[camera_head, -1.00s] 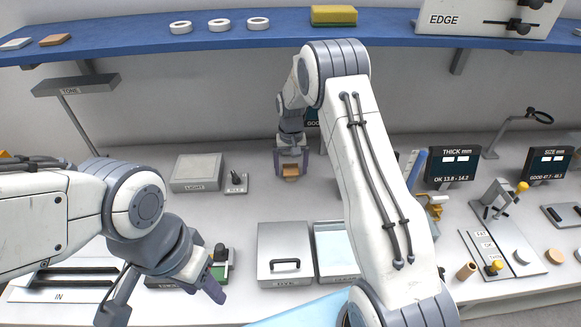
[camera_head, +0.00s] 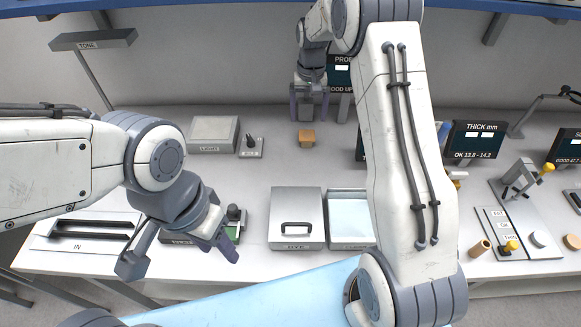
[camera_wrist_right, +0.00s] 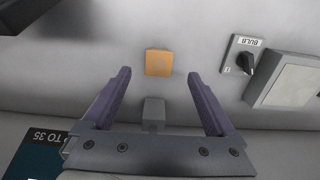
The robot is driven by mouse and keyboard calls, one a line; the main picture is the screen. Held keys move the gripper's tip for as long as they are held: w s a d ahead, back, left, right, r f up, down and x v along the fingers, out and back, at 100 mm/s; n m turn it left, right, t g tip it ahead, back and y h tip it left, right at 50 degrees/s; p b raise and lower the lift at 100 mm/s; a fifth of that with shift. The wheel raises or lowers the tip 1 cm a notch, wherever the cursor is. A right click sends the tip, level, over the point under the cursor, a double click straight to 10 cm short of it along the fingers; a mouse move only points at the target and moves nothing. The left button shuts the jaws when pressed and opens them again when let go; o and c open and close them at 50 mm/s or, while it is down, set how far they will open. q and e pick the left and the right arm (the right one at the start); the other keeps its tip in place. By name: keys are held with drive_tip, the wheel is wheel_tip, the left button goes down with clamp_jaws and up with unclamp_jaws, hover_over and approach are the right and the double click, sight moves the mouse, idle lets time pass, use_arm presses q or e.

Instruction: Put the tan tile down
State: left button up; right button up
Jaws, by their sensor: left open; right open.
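The tan tile (camera_head: 306,138) lies flat on the grey table at the back, in front of the dark probe display. My right gripper (camera_head: 309,116) is open and empty, just behind and above the tile. In the right wrist view the tile (camera_wrist_right: 158,63) lies beyond the spread purple fingertips (camera_wrist_right: 159,76), apart from both. My left gripper (camera_head: 222,247) hangs at the left front, beside a dark device with a green part, away from the tile.
A light box (camera_head: 213,134) and a bulb knob (camera_head: 250,148) stand left of the tile. A lidded box with a handle (camera_head: 297,216) and an open tray (camera_head: 349,219) stand in front. A small grey block (camera_wrist_right: 153,113) shows between my right fingers.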

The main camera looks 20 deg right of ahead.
drive_tip(key=s+a+r+n, duration=0.3)
drive_tip(key=s+a+r, duration=0.1)
drive_tip(key=s+a, duration=0.4)
drive_tip(key=s+a+r+n, duration=0.2)
drive_tip(key=s+a+r, duration=0.3)
drive_tip(key=s+a, duration=0.25)
drive_tip(key=s+a+n+y, duration=0.1)
drive_tip(key=s+n, duration=0.4)
drive_tip(key=s, duration=1.6)
drive_tip(key=shift+a+f+n, duration=0.25)
drive_tip(key=shift+a+n, duration=0.05)
drive_tip(key=shift+a, duration=0.4)
drive_tip(key=shift+s, duration=0.1)
